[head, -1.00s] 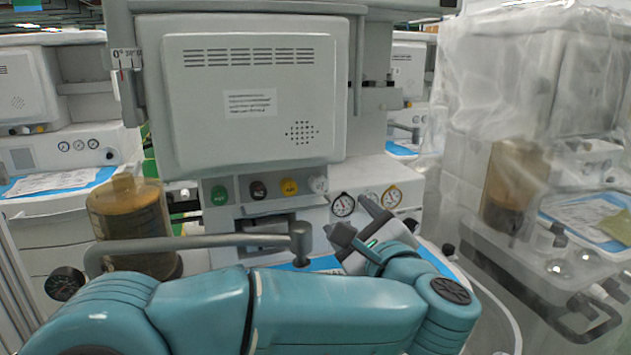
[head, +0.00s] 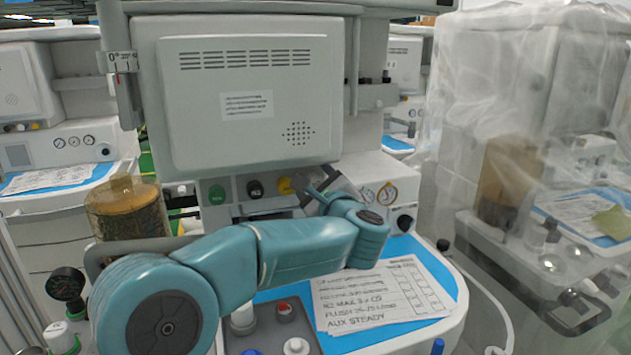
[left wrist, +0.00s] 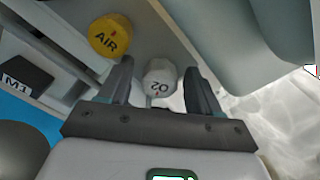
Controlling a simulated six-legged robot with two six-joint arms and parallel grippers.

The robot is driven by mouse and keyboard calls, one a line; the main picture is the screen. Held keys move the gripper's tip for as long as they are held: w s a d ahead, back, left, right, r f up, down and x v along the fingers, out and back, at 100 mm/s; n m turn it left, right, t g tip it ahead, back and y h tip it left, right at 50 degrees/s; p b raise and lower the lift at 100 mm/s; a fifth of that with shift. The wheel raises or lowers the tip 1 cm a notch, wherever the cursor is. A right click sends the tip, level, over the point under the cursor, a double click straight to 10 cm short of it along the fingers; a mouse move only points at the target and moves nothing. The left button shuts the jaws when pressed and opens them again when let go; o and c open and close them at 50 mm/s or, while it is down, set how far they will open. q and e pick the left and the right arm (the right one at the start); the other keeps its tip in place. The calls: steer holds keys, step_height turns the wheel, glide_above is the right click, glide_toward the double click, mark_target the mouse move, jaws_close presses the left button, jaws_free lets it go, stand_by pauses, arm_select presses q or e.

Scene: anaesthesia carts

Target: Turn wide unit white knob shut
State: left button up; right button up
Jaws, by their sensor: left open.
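The white knob (left wrist: 158,77), marked O2 with a small red line, shows in the left wrist view between the two fingers of my left gripper (left wrist: 159,68). The fingers are open, one on each side, with visible gaps to the knob. In the head view, my left gripper (head: 313,183) is at the right end of the knob row on the central unit (head: 250,100) and hides the white knob. The yellow AIR knob (head: 284,185) sits just left of it; it also shows in the left wrist view (left wrist: 110,35). My right gripper is not in view.
Black (head: 255,189) and green (head: 216,195) knobs are further left. Gauges (head: 383,193) are on the right. A paper sheet (head: 380,298) lies on the blue worktop mat (head: 405,247) below my arm. A plastic-draped unit (head: 550,130) stands right.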

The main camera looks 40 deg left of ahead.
arm_select(q)
steer(key=c, duration=1)
steer(key=shift+c, duration=0.2)
